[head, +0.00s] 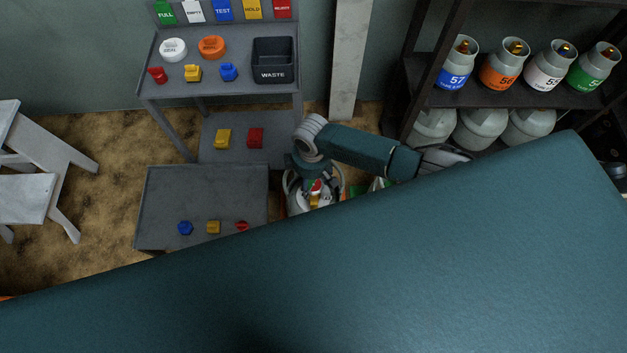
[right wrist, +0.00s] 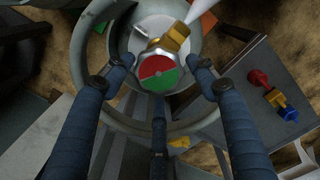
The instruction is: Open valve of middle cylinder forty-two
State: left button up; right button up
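A valve knob (right wrist: 160,72) with a red half and a green half sits on a brass fitting (right wrist: 170,38) in the right wrist view. It tops a pale grey cylinder with a round collar (right wrist: 190,125). In the head view the knob (head: 316,186) shows below my right gripper (head: 306,168). In the right wrist view my right gripper (right wrist: 160,68) has its blue fingers spread around the knob, with gaps on both sides; contact cannot be told. The cylinder's number is hidden. My left gripper is not in view.
A grey bench (head: 160,245) with small coloured caps stands left of the cylinder. A grey shelf unit (head: 225,90) with a WASTE bin (head: 273,75) is behind. A dark rack (head: 440,98) with several numbered cylinders stands right. Another cylinder's top (head: 379,184) is partly hidden nearby.

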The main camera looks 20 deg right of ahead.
aim_at(311, 183)
jog(key=shift+o, duration=0.8)
jog(key=shift+w+a+r, duration=0.1)
jog(key=shift+w+a, duration=0.1)
jog(key=shift+a, duration=0.15)
jog(key=shift+s, duration=0.1)
jog(key=shift+s+d, duration=0.1)
jog(key=shift+d, duration=0.15)
notch_tip(311, 183, up, 12)
